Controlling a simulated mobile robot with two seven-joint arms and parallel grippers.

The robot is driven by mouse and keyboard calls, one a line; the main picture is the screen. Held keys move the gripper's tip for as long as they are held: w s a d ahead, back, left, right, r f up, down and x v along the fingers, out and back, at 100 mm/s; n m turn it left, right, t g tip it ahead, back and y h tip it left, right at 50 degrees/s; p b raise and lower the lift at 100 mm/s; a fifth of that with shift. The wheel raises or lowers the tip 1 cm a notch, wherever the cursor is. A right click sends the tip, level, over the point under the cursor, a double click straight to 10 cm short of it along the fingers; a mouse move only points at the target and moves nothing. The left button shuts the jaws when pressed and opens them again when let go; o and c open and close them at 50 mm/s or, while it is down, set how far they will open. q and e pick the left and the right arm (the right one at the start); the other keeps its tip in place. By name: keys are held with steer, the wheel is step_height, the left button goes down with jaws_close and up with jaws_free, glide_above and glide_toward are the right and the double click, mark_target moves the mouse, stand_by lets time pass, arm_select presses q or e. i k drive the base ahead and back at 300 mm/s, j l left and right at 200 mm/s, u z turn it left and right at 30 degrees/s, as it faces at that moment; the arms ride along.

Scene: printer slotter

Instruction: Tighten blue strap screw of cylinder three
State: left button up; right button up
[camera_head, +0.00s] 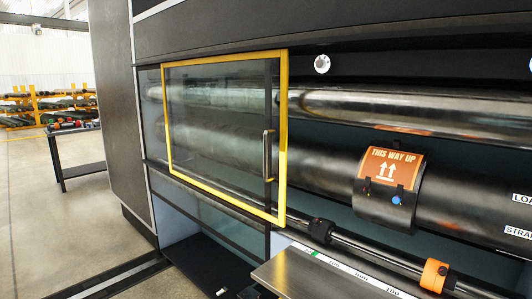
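The strap is wrapped around a large dark cylinder (455,196) at the right of the head view. A small dark knob (367,182) is left of the blue screw. Which cylinder is number three cannot be read here. How tight the screw is cannot be told. Neither gripper can be made out in the head view.
A yellow-framed glass door (283,135) with a dark handle covers the cylinders' left part. Below the strap runs a thin rod with an orange collar (434,275) and a black collar (321,231). A metal ledge with a scale (315,278) juts out front. Open floor (60,230) lies left.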

mark_target(397, 201)
steer(key=i+j+z, duration=0.1)
steer(key=z, duration=0.3)
steer(key=i+j+z, duration=0.15)
steer(key=z, duration=0.25)
steer(key=i+j+z, duration=0.15)
steer(key=z, duration=0.25)
steer(key=i+j+z, duration=0.1)
steer(key=j, duration=0.2)
steer(key=i+j+z, duration=0.1)
steer(key=j, duration=0.2)
steer(key=j+z, duration=0.1)
steer(key=j, duration=0.2)
steer(key=i, duration=0.05)
